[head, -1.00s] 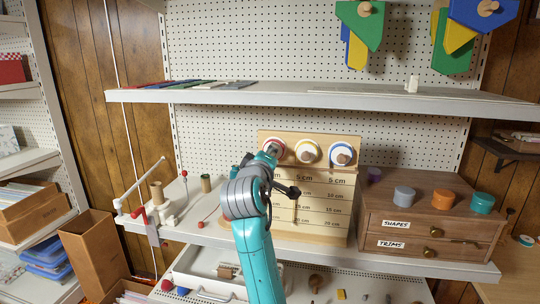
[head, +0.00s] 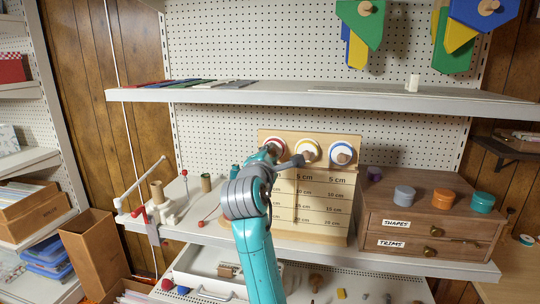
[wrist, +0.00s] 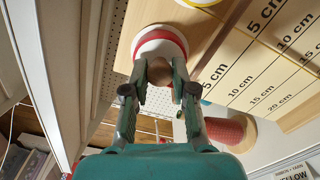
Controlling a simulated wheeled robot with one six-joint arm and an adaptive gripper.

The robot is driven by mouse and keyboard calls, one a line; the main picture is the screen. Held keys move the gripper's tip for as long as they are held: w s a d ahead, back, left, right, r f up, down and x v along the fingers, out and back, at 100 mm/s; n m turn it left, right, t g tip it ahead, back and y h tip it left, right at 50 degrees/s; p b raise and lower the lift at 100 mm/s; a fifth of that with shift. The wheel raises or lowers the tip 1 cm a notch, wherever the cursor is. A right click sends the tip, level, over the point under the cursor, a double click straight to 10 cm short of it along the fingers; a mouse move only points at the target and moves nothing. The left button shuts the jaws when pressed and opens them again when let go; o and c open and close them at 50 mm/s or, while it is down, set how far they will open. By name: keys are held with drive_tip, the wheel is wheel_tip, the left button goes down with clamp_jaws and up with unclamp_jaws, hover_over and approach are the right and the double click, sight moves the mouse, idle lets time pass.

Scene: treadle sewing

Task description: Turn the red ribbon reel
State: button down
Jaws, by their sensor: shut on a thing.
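The red ribbon reel (head: 282,142) is the leftmost of three reels on the upright wooden board (head: 310,136). In the wrist view the reel (wrist: 153,43) is a white disc with a red band and a brown wooden knob (wrist: 159,72) at its front. My gripper (wrist: 160,73) is shut on this knob, one teal finger on each side. In the head view my gripper (head: 270,153) reaches up to the reel and hides its lower part and the knob.
A yellow reel (head: 307,149) and a blue reel (head: 341,152) sit close to the right. A wooden drawer box (head: 425,220) with round tins stands right of the board. The upper shelf (head: 300,97) overhangs the space above.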

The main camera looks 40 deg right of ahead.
drive_tip(key=shift+f+n, duration=0.1)
drive_tip(key=shift+n, duration=1.1)
drive_tip(key=c, duration=0.9)
unclamp_jaws()
drive_tip(key=shift+c, duration=0.2)
drive_tip(key=shift+a, duration=0.1)
drive_tip(key=v, duration=1.2)
